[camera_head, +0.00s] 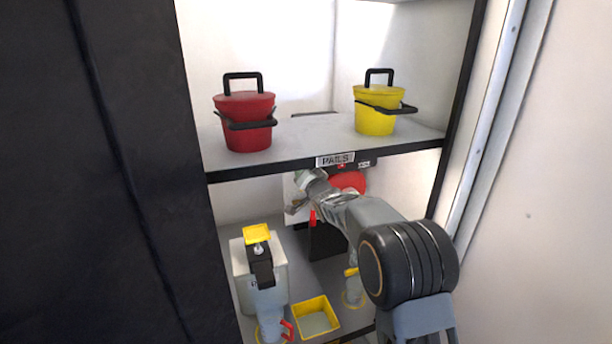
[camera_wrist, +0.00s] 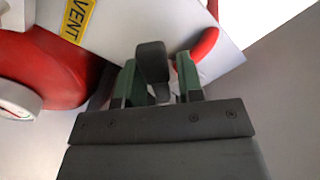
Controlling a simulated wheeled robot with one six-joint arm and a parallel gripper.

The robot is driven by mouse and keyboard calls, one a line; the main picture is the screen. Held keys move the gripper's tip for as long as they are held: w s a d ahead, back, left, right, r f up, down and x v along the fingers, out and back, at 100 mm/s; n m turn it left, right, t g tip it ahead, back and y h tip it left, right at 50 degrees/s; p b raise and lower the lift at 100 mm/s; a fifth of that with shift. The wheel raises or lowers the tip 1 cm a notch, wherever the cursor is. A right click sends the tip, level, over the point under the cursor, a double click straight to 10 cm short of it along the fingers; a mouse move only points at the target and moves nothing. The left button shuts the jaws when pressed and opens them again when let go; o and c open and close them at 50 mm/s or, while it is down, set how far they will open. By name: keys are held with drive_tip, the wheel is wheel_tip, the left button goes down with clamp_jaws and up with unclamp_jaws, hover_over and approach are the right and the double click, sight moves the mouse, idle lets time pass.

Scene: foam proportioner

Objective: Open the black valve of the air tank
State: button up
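The black valve handle (camera_wrist: 152,62) shows in the wrist view as a dark upright lever with a rounded top. My gripper (camera_wrist: 158,82) has its two green-padded fingers on either side of the lever. The left finger is close to the lever, and a narrow gap shows at the right finger. I cannot tell whether the left finger touches it. A large red rounded body (camera_wrist: 55,75), likely the air tank, is at the left. In the head view, red parts (camera_head: 348,182) show behind my arm under the shelf. The valve is not clear there.
A pale panel with a yellow "VENT" label (camera_wrist: 78,18) is behind the lever. The shelf edge labelled PAILS (camera_head: 335,159) is just above my arm. Red (camera_head: 245,120) and yellow (camera_head: 375,112) pails stand on it. Below are a jug (camera_head: 262,275) and a yellow tray (camera_head: 316,322).

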drive_tip(key=b+v, duration=0.3)
drive_tip(key=v, duration=1)
drive_tip(key=shift+s, duration=0.4)
